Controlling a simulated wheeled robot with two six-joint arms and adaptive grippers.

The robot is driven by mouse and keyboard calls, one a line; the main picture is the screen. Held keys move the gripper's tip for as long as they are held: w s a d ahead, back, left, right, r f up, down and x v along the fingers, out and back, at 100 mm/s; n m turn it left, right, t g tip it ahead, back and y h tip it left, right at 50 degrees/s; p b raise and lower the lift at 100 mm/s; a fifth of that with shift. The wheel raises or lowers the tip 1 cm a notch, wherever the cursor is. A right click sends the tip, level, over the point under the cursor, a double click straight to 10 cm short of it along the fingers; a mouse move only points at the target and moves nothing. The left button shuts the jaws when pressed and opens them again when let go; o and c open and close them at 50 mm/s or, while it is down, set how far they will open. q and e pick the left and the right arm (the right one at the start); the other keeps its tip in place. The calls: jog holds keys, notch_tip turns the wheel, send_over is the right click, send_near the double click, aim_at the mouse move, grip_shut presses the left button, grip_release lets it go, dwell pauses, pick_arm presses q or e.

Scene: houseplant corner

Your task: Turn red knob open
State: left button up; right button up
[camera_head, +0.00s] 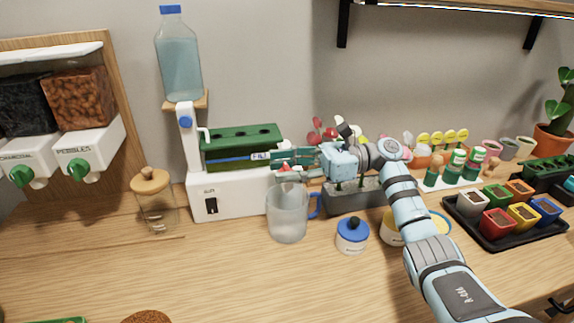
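A small red part (286,168), which looks like the red knob, shows just under my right gripper's fingers, above a clear jug (287,212). Most of it is hidden by the fingers. My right gripper (283,158) reaches in from the right, its teal fingers pointing left at the right end of the white dispenser (238,197). The fingers are at or very close to the red part; I cannot tell whether they touch it or how far apart they are. The jug, with a blue handle, stands upright below. My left gripper is not in view.
A green planter box (241,147) sits on the dispenser, with a water bottle (179,60) at left. A grey trough (352,197), a blue-lidded jar (352,235) and a tray of coloured pots (484,242) stand right. The front middle of the table is clear.

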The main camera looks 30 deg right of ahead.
grip_shut()
